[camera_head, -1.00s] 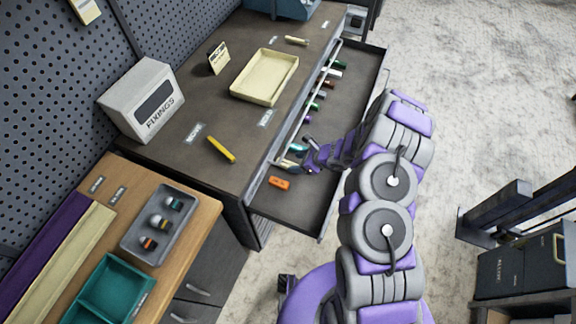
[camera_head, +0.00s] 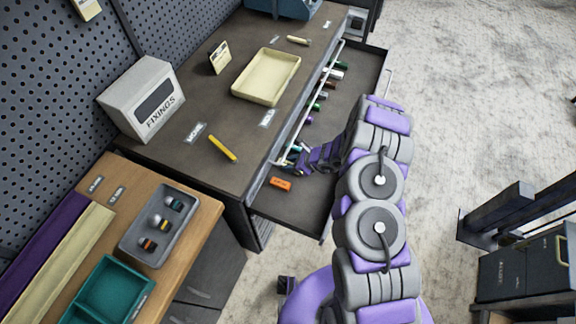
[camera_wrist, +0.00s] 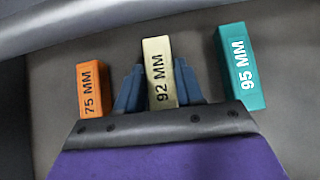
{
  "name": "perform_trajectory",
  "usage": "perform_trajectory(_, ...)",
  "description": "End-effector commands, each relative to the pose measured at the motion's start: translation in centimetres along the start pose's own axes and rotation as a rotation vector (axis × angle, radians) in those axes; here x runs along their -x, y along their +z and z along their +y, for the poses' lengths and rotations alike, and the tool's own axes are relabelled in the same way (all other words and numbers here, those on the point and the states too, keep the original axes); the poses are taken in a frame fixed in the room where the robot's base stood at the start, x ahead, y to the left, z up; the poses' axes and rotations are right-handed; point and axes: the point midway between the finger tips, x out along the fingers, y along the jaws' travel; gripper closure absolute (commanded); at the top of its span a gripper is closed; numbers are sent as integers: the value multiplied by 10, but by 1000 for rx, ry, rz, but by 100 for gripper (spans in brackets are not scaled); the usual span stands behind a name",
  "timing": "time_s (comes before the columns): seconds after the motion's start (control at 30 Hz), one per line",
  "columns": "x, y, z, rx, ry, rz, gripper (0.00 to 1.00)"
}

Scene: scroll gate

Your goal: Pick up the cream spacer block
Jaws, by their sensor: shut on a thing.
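The cream spacer block (camera_wrist: 158,58), marked 92 MM, stands between the two blue fingers of my gripper (camera_wrist: 157,80) in the wrist view. The fingers are shut on its sides, and its far end sticks out past them. In the head view my gripper (camera_head: 302,158) is low over the open drawer (camera_head: 308,203), by its inner side. There the cream block is mostly hidden by the gripper. I cannot tell whether the block still touches the drawer floor.
An orange 75 MM block (camera_wrist: 92,88) lies left of the gripper, and a teal 95 MM block (camera_wrist: 239,65) lies close on the right. The orange one shows in the head view (camera_head: 281,184). A cream tray (camera_head: 266,78) and a yellow piece (camera_head: 222,147) are on the bench above.

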Motion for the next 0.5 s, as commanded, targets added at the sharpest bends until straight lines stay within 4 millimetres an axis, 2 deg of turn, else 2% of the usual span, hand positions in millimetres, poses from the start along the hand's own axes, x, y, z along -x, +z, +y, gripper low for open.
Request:
perform_trajectory(0.03, 0, 0, 0, 0, 0, 0, 75)
perform_trajectory(0.3, 1, 0, 0, -1, 0, -1, 100)
perform_trajectory(0.5, 0, 0, 0, 0, 0, 0, 100)
